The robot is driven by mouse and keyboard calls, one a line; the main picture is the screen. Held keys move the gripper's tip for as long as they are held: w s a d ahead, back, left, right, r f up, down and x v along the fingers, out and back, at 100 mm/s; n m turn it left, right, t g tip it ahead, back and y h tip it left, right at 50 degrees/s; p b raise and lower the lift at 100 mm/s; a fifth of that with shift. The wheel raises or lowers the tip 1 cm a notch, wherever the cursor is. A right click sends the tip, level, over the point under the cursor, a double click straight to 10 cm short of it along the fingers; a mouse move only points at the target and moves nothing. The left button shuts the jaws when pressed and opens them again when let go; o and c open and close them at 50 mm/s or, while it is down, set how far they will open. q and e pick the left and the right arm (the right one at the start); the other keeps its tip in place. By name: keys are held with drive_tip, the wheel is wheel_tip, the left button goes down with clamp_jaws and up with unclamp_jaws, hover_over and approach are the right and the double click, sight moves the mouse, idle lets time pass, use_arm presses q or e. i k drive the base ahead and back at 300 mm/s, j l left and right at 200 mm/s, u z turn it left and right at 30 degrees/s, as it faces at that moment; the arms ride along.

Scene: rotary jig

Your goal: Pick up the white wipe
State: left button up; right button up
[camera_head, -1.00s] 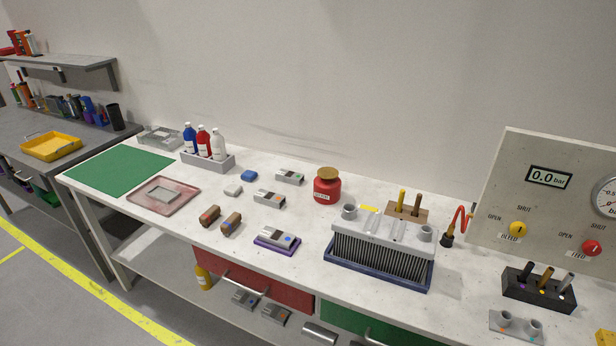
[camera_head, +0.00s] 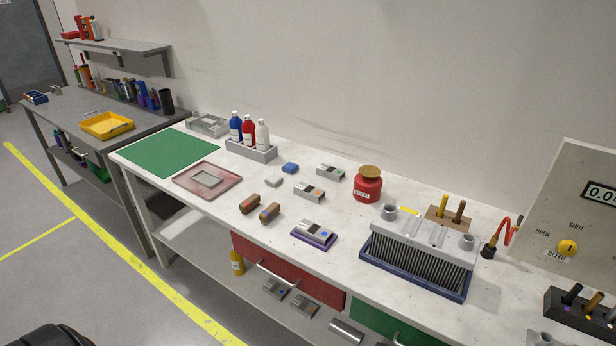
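The white wipe (camera_head: 274,182) looks like a small pale block lying on the white workbench (camera_head: 330,205). It sits just left of and in front of a small blue block (camera_head: 290,168), with a small gap between them. Nothing covers it. Neither of my grippers shows in the head view.
A pink tray (camera_head: 230,190) and green mat (camera_head: 150,148) lie left of the wipe. Bottles in a grey rack (camera_head: 262,154) stand behind it. Brown brushes (camera_head: 250,204), grey fixtures (camera_head: 309,191) and a red jar (camera_head: 368,186) are nearby. A dark rounded shape is at the bottom left.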

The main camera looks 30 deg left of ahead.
sight(273, 180)
drive_tip(key=j+z, duration=0.1)
drive_tip(key=j, duration=0.45)
drive_tip(key=k+j, duration=0.1)
drive_tip(key=j, duration=0.4)
drive_tip(key=k+j+z, duration=0.15)
drive_tip(key=j, duration=0.4)
drive_tip(key=i, duration=0.05)
